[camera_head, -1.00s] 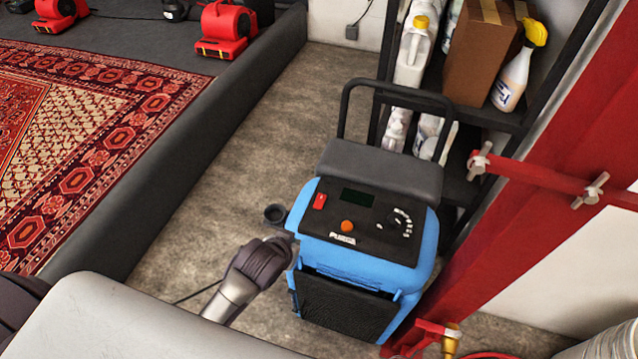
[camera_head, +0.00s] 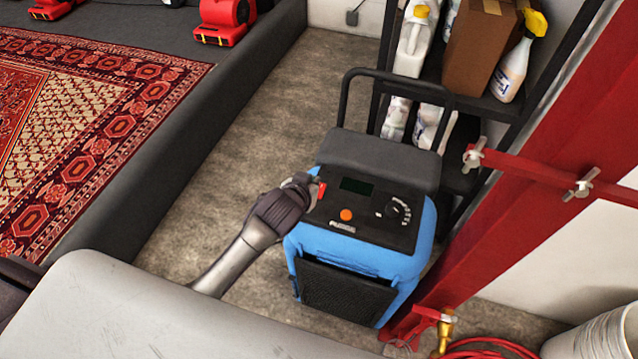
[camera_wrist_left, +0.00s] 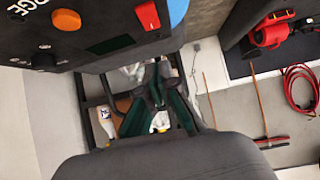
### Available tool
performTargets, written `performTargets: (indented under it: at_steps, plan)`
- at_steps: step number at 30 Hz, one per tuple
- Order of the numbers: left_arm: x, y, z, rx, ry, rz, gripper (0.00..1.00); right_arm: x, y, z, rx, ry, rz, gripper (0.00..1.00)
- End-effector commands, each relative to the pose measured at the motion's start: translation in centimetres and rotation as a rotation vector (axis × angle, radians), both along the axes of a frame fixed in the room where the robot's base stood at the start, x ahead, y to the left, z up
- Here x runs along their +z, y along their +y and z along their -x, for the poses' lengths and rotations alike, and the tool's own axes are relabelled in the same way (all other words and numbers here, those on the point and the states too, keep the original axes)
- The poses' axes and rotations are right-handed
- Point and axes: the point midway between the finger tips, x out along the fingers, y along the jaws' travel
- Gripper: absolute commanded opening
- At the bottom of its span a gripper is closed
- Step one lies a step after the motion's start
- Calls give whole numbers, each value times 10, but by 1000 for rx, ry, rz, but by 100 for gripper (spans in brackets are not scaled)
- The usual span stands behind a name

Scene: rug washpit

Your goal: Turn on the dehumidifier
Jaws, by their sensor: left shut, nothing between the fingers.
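The blue dehumidifier (camera_head: 350,250) stands on the floor with a black top panel. The panel has a red switch (camera_head: 321,190), an orange button (camera_head: 346,215), a dark display (camera_head: 357,187) and a dial (camera_head: 398,208). My left gripper (camera_head: 312,182) is shut and empty, its tips right beside the red switch at the panel's left edge; I cannot tell whether they touch. In the left wrist view the red switch (camera_wrist_left: 148,16) and the orange button (camera_wrist_left: 66,20) show at the top, with the gripper (camera_wrist_left: 157,85) below. The display is dark. My right gripper is not in view.
A black shelf (camera_head: 470,105) with bottles and a cardboard box (camera_head: 484,52) stands behind the dehumidifier. A red frame (camera_head: 530,170) is on the right, with a white bucket (camera_head: 597,335) near it. A low grey wall (camera_head: 180,130) borders the rug (camera_head: 90,120). Floor between is clear.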

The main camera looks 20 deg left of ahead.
Motion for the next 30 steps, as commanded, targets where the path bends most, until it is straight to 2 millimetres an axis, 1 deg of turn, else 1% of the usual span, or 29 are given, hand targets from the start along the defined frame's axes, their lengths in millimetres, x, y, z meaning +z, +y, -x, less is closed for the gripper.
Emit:
performTargets:
  at_steps: [1, 3, 8, 9, 12, 16, 21, 28, 30]
  plan:
    - [-5, 0, -9, 0, 1, -1, 0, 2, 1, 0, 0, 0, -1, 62]
    - [-14, -1, -21, 1, 1, -1, 0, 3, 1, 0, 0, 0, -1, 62]
    - [-31, -2, -43, 0, 1, 0, 0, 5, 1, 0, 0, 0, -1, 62]
    - [-40, -2, -42, 1, 4, 1, 0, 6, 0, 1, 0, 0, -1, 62]
    - [-55, -2, -43, -1, 3, 0, 0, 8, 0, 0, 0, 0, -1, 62]
    - [-66, -2, -45, -1, 1, 1, 0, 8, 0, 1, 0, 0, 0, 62]
    - [-70, -2, -46, -2, 0, 0, 0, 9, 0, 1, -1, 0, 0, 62]
    - [-70, -2, -45, -2, 0, 1, 0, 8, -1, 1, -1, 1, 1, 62]
    - [-74, -3, -47, 0, 1, 4, 0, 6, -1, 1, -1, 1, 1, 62]
